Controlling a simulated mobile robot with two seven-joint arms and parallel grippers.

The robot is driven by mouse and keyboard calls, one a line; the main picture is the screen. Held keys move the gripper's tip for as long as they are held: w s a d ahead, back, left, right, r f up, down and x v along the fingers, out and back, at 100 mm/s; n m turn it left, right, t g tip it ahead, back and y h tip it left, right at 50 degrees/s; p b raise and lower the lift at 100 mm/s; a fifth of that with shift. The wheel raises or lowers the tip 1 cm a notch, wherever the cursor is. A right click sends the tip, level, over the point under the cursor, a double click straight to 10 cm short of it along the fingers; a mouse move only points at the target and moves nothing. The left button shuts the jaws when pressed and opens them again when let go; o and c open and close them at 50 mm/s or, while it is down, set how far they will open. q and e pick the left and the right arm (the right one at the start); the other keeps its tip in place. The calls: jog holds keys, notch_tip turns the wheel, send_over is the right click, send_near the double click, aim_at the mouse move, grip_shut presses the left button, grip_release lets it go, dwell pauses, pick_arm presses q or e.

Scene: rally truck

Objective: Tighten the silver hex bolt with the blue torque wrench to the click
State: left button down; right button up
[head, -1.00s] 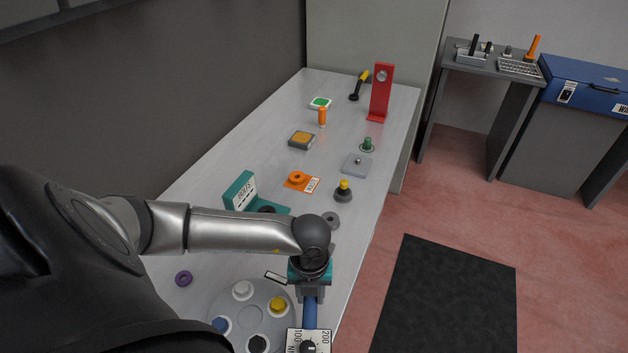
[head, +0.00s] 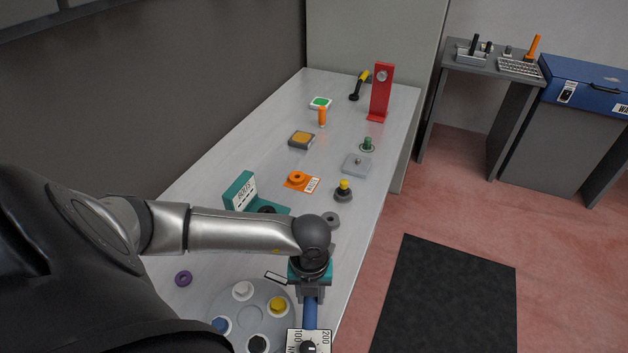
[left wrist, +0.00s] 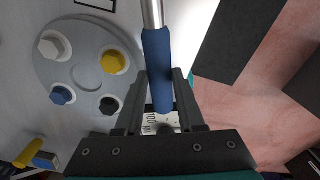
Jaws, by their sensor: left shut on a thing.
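My left gripper (head: 311,292) is shut on the blue handle of the torque wrench (head: 310,313), at the near right edge of the bench. In the left wrist view the blue wrench (left wrist: 157,65) lies between the fingers, with a silver shaft running out at the top and a white scale partly hidden by the gripper. A round grey plate (head: 222,301) beside it carries a pale silver-white hex bolt (head: 242,290), a yellow one (head: 278,304), a blue one (head: 221,325) and a black one (head: 257,344). The wrench's far end is hidden in the head view. My right gripper is not in view.
A purple ring (head: 183,279) lies left of the plate. A teal holder (head: 241,190), orange piece (head: 297,178), yellow-topped knob (head: 343,191) and red stand (head: 380,92) stand farther along the bench. A black mat (head: 450,300) lies on the floor to the right.

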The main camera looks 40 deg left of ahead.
pick_arm(q)
jog(key=shift+s+d+f, duration=0.1)
jog(key=shift+s+d, duration=0.15)
jog(key=c, duration=0.7)
grip_release()
jog(key=shift+w+a, duration=0.1)
jog(key=shift+w+f+t+y+b, duration=0.25)
jog(key=shift+f+t+y+b, duration=0.2)
jog(key=shift+f+b, duration=0.55)
jog(key=shift+f, duration=0.15)
grip_shut()
